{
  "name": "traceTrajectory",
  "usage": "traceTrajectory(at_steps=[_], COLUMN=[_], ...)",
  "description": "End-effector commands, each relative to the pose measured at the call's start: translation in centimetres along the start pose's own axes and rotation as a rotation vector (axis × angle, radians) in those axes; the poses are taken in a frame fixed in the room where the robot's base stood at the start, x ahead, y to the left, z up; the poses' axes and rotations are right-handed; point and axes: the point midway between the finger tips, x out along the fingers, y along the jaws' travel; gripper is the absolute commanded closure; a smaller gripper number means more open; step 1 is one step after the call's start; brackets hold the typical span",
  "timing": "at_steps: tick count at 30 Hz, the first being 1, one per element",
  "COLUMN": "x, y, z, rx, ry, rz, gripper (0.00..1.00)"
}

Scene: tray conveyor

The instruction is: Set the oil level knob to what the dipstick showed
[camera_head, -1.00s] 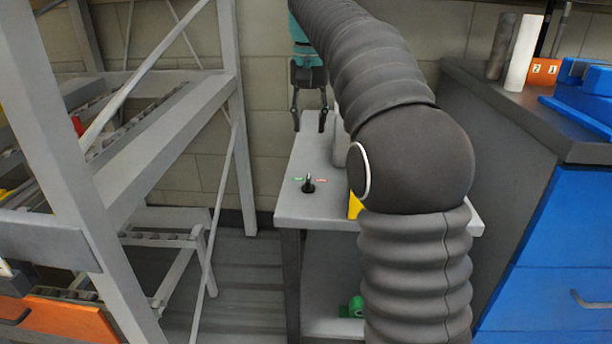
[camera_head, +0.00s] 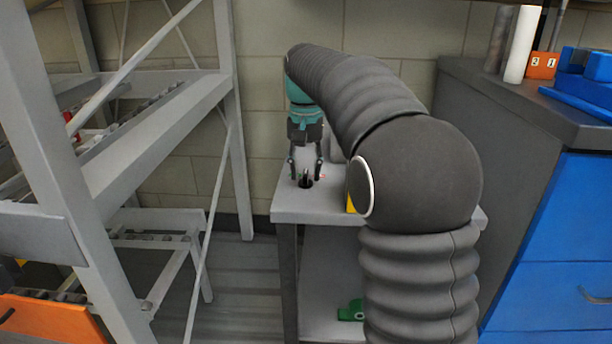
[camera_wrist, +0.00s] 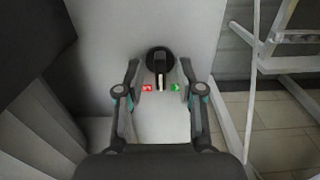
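The oil level knob (camera_wrist: 160,62) is a round black dial with a pale pointer, on the light grey table top (camera_head: 330,213). In the wrist view a red label (camera_wrist: 147,88) lies to the left of its pointer and a green label (camera_wrist: 175,87) to the right. The knob also shows in the head view (camera_head: 306,182). My gripper (camera_head: 305,182) is pointed down, its fingers apart on either side of the knob in the head view. In the wrist view my gripper (camera_wrist: 159,68) is open, and I see no finger touching the knob. No dipstick is recognisable.
A grey metal rack (camera_head: 228,120) stands left of the table. A yellow object (camera_head: 350,204) is partly hidden behind my arm. A dark counter with blue drawers (camera_head: 560,240) stands right. A green object (camera_head: 351,310) lies on the lower shelf.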

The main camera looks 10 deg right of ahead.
Motion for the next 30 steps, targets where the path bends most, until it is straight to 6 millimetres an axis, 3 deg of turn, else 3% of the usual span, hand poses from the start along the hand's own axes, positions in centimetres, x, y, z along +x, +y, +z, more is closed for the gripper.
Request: traceTrajectory(at_steps=[12, 17, 30], x=[0.70, 0.70, 0.52], y=[-0.03, -0.02, 0.01], z=[0.00, 0.00, 0.03], rx=[0.000, 0.000, -0.046], ry=[0.002, 0.001, -0.001], rz=[-0.001, 0.000, 0.000], gripper=[0.62, 1.00, 1.00])
